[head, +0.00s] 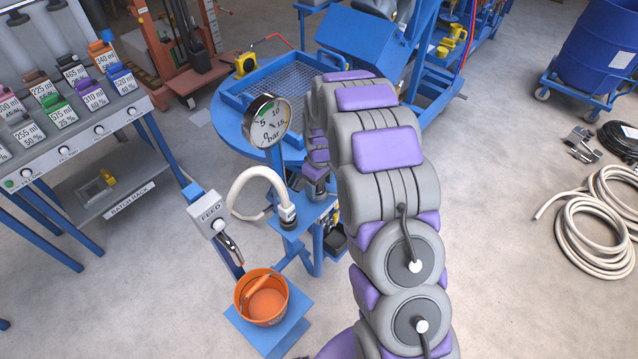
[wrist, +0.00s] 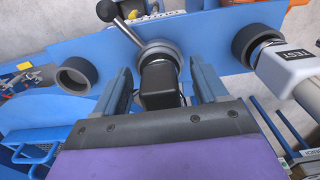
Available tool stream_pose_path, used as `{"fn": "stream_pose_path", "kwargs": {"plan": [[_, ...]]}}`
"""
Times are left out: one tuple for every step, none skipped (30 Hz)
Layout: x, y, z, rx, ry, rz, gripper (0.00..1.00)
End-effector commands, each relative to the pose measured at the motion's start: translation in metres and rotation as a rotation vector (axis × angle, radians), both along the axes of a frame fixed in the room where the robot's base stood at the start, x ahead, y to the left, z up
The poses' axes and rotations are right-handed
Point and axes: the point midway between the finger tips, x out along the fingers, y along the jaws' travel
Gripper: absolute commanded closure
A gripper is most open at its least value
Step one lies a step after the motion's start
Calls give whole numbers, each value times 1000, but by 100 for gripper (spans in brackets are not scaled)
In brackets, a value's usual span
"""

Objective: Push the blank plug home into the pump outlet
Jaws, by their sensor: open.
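My gripper (wrist: 160,72) is open in the wrist view, with one blue finger on each side of a black block-shaped plug (wrist: 160,88). A gap shows between each finger and the block. The plug's far end meets a round grey collar (wrist: 157,52) on a blue panel; how deep it sits is hidden. A lever with a black ball knob rises from the collar to the upper left. I take this collar as the pump outlet, though no label shows. In the head view my arm hides most of my gripper, the plug and the outlet.
In the wrist view, an empty dark ring (wrist: 78,77) is on the left and a grey block marked TEST (wrist: 295,68) meets another ring (wrist: 257,46) on the right. The head view shows a pressure gauge (head: 267,121), a white hose (head: 239,184) and an orange bucket (head: 262,300) nearby.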

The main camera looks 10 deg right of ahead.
Motion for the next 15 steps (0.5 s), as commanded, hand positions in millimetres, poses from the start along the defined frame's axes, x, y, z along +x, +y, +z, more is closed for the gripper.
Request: {"fn": "stream_pose_path", "kwargs": {"plan": [[0, 0, 4, 0, -1, 0, 28], [0, 0, 6, 0, -1, 0, 28], [0, 0, 11, 0, -2, 0, 28], [1, 0, 16, 0, -4, 0, 28], [1, 0, 21, 1, -4, 0, 28], [1, 0, 28, 1, -6, 0, 28], [1, 0, 34, 1, -6, 0, 28], [1, 0, 40, 1, -6, 0, 28], [0, 0, 49, 1, -4, 0, 28], [0, 0, 56, 1, -3, 0, 28], [-1, -1, 63, 0, -2, 0, 28], [0, -1, 72, 1, -4, 0, 28], [0, -1, 79, 1, -6, 0, 28], [0, -1, 86, 1, -6, 0, 28], [-1, -1, 95, 0, -5, 0, 28]]}}
